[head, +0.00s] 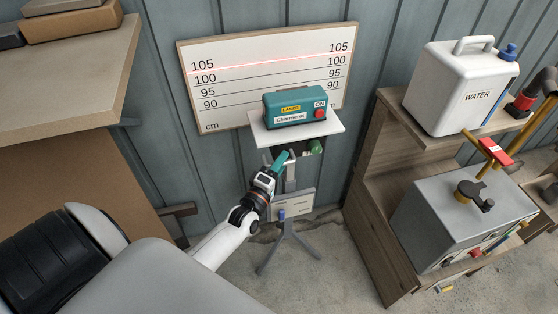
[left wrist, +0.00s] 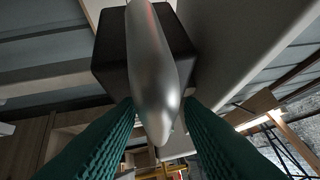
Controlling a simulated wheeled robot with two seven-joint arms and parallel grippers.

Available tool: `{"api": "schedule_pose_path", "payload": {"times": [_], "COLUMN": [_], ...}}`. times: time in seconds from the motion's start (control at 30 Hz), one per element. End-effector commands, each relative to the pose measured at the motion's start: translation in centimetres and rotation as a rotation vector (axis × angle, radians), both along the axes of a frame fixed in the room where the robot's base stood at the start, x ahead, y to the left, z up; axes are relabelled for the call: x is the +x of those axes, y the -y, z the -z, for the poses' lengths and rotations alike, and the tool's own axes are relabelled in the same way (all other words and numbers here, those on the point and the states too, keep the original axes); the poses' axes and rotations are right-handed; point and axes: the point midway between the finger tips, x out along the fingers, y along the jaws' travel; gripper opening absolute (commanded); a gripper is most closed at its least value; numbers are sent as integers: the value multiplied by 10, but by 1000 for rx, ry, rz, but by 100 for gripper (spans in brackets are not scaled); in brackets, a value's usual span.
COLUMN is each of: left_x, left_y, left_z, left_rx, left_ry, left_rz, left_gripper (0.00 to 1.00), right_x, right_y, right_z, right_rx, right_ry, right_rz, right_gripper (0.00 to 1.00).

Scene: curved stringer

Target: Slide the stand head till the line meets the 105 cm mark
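The teal laser box (head: 296,106), with a red ON button, sits on the white top plate of the stand head (head: 310,127). Its red line (head: 270,66) crosses the white scale board (head: 225,112) at or very near the 105 mark; I cannot tell the exact offset. My left gripper (head: 286,158) is just below the plate, at the stand's post. In the left wrist view its two teal fingers lie close along both sides of a smooth grey metal handle (left wrist: 155,90), seemingly shut on it. A green knob (head: 316,147) shows right of the post. My right gripper is out of view.
The tripod (head: 289,238) stands on the concrete floor before a ribbed wall. A wooden shelf (head: 375,190) with a white water can (head: 462,85) and a grey metal box (head: 465,212) is at right. A wooden bench (head: 70,75) is at left.

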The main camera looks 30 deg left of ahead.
Motion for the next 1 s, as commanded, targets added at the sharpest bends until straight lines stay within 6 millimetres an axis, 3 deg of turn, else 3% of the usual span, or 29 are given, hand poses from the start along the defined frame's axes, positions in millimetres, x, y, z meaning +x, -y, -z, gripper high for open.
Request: {"api": "schedule_pose_path", "payload": {"times": [0.17,0.6,0.8,1.0], "left_x": [-15,-101,-117,-118], "left_y": [1,7,8,8], "left_z": [5,17,17,16], "left_rx": [0,1,0,0], "left_ry": [-4,-1,1,2], "left_rz": [0,0,-1,-1], "left_gripper": [34,34,34,34], "right_x": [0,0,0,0], "right_y": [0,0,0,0], "right_z": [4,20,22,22], "right_rx": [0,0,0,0], "right_ry": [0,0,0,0], "right_rz": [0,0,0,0], "right_gripper": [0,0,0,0]}}
